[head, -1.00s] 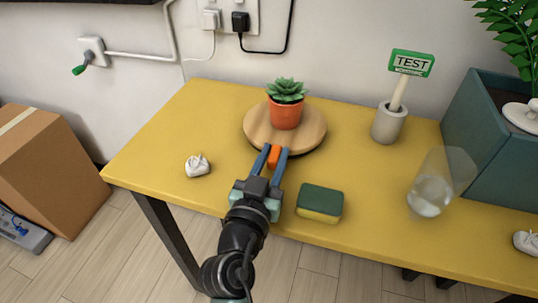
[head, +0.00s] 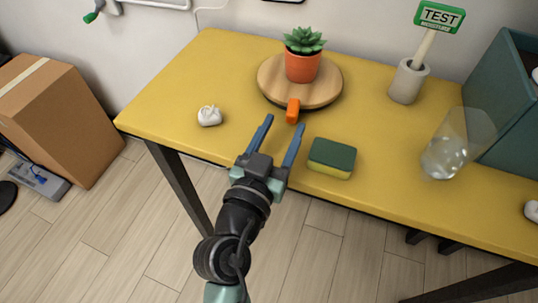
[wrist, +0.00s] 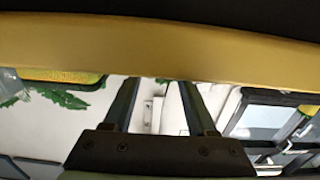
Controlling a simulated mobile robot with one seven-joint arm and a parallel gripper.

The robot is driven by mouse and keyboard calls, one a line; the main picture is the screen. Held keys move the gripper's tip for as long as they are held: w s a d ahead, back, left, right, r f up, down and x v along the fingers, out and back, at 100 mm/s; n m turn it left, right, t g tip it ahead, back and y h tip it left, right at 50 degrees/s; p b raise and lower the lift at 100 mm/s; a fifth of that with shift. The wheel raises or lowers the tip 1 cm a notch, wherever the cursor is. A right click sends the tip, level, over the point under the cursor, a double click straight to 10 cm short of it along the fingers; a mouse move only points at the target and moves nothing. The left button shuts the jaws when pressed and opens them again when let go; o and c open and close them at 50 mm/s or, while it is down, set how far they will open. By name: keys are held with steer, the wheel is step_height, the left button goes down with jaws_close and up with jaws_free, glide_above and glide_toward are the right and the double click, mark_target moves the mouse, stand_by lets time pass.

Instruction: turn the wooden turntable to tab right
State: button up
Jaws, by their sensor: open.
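The round wooden turntable (head: 272,82) lies on the yellow table towards the back. A green succulent in an orange pot (head: 302,66) stands on the turntable. My gripper (head: 284,123) is open and empty, its two blue fingers in front of the tab and apart from it. In the wrist view the fingers (wrist: 155,90) show spread with nothing between them; the turntable and tab are not visible there.
A green and yellow sponge (head: 332,158) lies right of my gripper, close to the front edge. A crumpled white lump (head: 209,115) lies to the left. A clear glass (head: 445,155), a holder with a TEST sign (head: 407,82) and a teal planter (head: 510,100) stand to the right.

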steer(key=v, duration=0.7)
steer(key=shift+s+b, duration=0.25)
steer(key=shift+b, duration=0.15)
